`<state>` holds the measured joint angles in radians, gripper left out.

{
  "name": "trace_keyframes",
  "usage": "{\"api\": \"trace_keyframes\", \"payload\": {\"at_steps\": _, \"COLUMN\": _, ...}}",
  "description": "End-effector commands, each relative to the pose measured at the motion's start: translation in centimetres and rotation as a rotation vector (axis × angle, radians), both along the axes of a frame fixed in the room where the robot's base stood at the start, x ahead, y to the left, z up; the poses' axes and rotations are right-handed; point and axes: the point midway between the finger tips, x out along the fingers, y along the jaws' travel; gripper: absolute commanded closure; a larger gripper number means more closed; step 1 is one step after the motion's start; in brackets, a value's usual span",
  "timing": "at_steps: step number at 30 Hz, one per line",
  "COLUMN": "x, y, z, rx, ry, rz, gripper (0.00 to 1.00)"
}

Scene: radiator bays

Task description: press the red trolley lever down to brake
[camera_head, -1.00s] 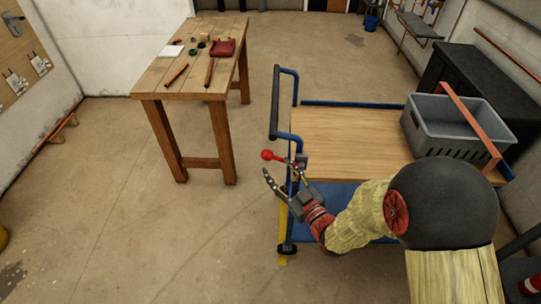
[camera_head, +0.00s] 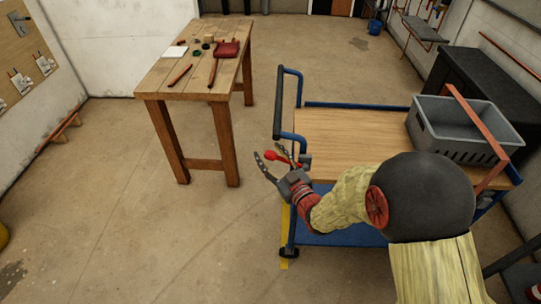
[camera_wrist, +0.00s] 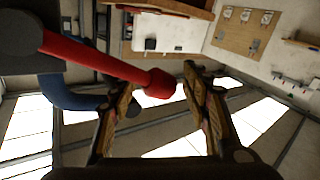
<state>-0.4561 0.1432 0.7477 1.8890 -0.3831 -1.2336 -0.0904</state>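The red trolley lever (camera_head: 272,156) sticks out to the left from the trolley's handle end, its round knob at the tip. In the wrist view the red lever (camera_wrist: 105,62) comes in from the left and its knob lies between my fingertips. My gripper (camera_head: 268,151) is open at the lever, one finger on each side of the knob in the picture; it also shows in the wrist view (camera_wrist: 160,88). I cannot tell whether a finger touches the lever. The trolley (camera_head: 345,135) has a wooden top and a blue frame.
A grey crate (camera_head: 440,140) with a copper-coloured bar across it stands on the trolley top. A wooden table (camera_head: 185,95) with tools is at the back left. A black cabinet (camera_head: 478,85) is at the right.

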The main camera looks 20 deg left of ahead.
Motion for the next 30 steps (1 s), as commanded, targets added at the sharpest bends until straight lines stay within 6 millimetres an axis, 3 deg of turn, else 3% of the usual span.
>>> {"api": "trace_keyframes", "payload": {"at_steps": 23, "x": -0.02, "y": -0.03, "z": -0.03, "rx": 0.000, "ry": 0.000, "rz": 0.000, "gripper": 0.99}}
{"api": "trace_keyframes", "payload": {"at_steps": 30, "x": -0.03, "y": -0.03, "z": -0.04, "rx": -0.001, "ry": 0.001, "rz": 0.000, "gripper": 1.00}}
